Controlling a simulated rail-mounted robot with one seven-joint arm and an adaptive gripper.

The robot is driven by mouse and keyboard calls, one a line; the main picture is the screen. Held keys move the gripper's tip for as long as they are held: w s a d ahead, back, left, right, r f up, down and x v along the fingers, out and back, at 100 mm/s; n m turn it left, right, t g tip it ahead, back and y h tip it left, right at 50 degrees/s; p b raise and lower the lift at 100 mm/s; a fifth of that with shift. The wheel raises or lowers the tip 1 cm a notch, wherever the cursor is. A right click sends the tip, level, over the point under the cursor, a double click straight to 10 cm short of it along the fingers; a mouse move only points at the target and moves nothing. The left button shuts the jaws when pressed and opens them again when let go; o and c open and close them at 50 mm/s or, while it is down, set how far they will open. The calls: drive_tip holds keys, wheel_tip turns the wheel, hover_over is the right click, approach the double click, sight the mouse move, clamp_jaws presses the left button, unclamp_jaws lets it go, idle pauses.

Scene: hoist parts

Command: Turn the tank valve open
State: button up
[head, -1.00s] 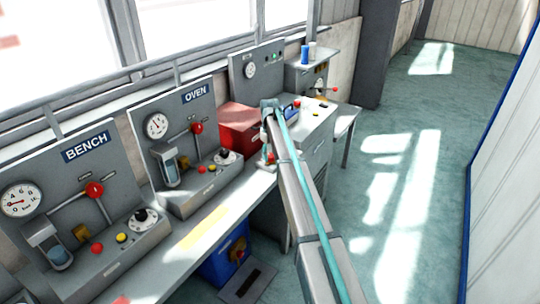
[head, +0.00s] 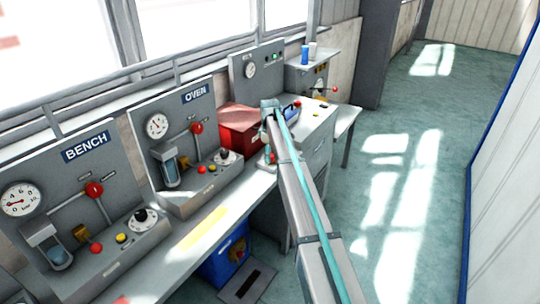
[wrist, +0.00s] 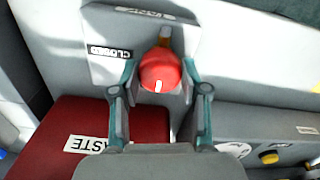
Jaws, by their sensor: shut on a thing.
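The red valve knob (wrist: 160,72), with a white mark on its front, sits on a grey plate in the wrist view. A brass-coloured stem (wrist: 165,36) shows behind it. A "CLOSED" label (wrist: 109,53) is on the plate to its left; other lettering at the plate's top edge is too blurred to read. My gripper (wrist: 160,82) has one teal-and-grey finger on each side of the knob and is shut on it. In the head view my arm reaches over the bench beside the red box, and the knob cannot be made out clearly.
The red waste box (wrist: 75,135) stands beside the plate; it also shows in the head view (head: 238,127). The Oven panel (head: 187,115) and Bench panel (head: 75,160) stand left along the worktop. A blue box (head: 222,265) is under the bench. The floor to the right is clear.

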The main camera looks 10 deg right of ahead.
drive_tip(key=o, duration=1.1)
drive_tip(key=shift+o, duration=0.2)
drive_tip(key=shift+r, duration=0.1)
wheel_tip(320, 180, up, 12)
